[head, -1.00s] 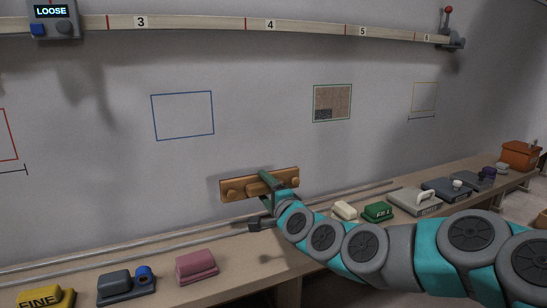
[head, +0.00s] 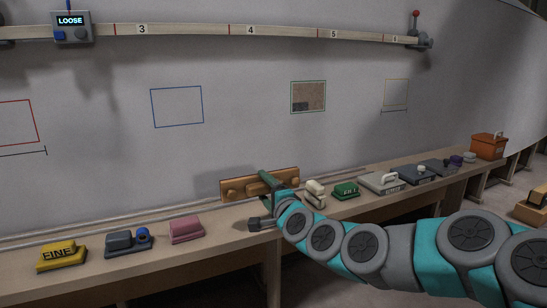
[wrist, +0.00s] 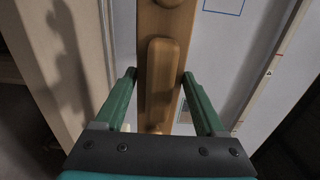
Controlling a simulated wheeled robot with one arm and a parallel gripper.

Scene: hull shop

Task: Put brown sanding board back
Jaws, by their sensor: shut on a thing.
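The brown sanding board (head: 236,187) is a long wooden board with rounded knobs or grips on its face. In the head view it is held upright in front of the wall, just above the shelf. My gripper (head: 268,186) is shut on it, with green fingers on either side. In the wrist view the board (wrist: 162,65) runs between the two fingers of my gripper (wrist: 158,85). Whether its lower edge touches the shelf I cannot tell.
The long wooden shelf (head: 215,214) holds a yellow FINE block (head: 61,257), a dark blue-knobbed tool (head: 127,243), a pink block (head: 186,230), a cream block (head: 315,191), a green block (head: 346,191) and several grey tools. An orange box (head: 488,147) stands at the far right. Outlined squares mark the wall.

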